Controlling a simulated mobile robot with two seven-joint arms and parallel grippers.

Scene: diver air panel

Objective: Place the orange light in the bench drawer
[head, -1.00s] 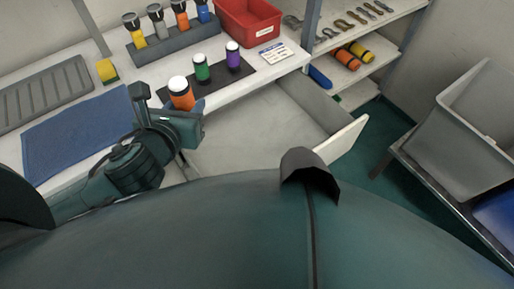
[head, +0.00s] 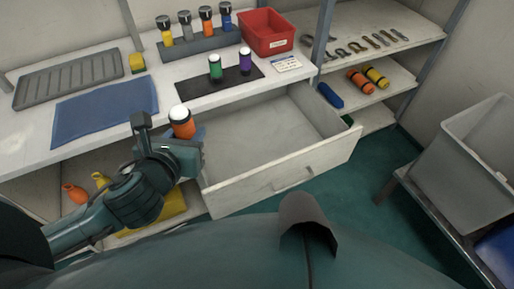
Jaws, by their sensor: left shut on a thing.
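The orange light (head: 182,124), with a white top, is held upright in my left gripper (head: 186,138), which is shut on it. It is above the left end of the open bench drawer (head: 285,178). The drawer is pulled out from under the bench top and its visible floor is bare. A green light (head: 215,68) and a purple light (head: 245,62) stand on a black mat (head: 200,88) on the bench. My right gripper is not in view.
A rack (head: 195,46) of several torches and a red bin (head: 267,33) stand at the back of the bench. A blue mat (head: 104,110) lies left. Shelves (head: 400,95) stand at right, near a grey tub (head: 470,145).

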